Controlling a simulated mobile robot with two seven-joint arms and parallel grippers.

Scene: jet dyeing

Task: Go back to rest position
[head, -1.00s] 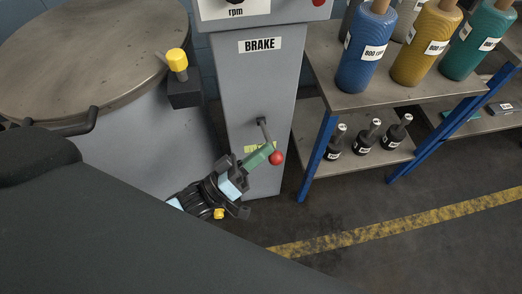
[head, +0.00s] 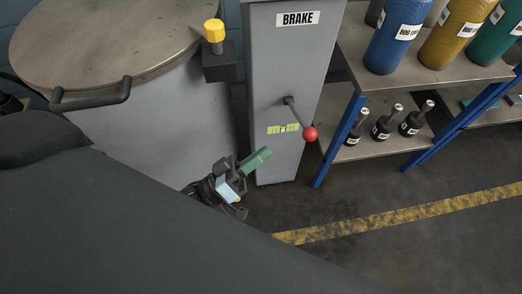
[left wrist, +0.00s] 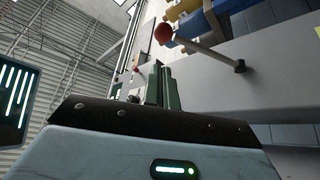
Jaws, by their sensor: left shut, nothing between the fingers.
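My left gripper (head: 256,160) is shut and empty, with green fingers, low in front of the grey brake column (head: 287,75). Its fingers also show in the left wrist view (left wrist: 160,85). The brake lever (head: 299,115) with a red ball knob (head: 310,134) sticks out of the column above and to the right of the fingers, apart from them. The lever also shows in the left wrist view (left wrist: 205,50), with its red knob (left wrist: 164,33). My right gripper is not in view.
A large round metal vessel (head: 110,40) with a black handle stands at the left. A yellow knob (head: 214,30) on a dark block is beside the column. A blue-legged shelf (head: 430,75) with yarn cones stands at the right. Floor with a yellow line (head: 400,215) is clear.

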